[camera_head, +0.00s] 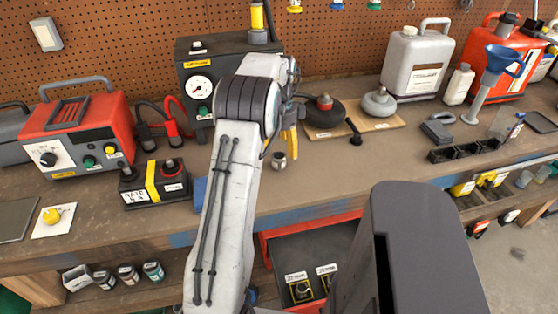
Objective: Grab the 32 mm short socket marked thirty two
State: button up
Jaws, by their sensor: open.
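My gripper (289,146) is above the middle of the workbench, mostly hidden behind my white arm; its yellow finger part points down. It looks open and empty. A small metal cylinder (279,161), possibly a socket, stands on the bench just below and left of the gripper, apart from it as far as I can tell. In the red open drawer (312,225) below the bench, a dark round item (300,292) sits in a yellow-edged spot with a white label. A second such spot (327,270) is beside it, partly hidden. No "thirty two" marking is readable.
A red charger (78,135), a black battery (155,188) and a gauge box (205,75) stand left. A wooden board (388,118) with two round weights is behind the gripper. Jugs (415,60) and a blue funnel (497,65) stand right. Bench front-centre is fairly clear.

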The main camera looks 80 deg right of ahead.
aim_at(279, 156)
jog(key=shift+w+f, duration=0.15)
jog(key=shift+f, duration=2.15)
jog(key=c, duration=1.4)
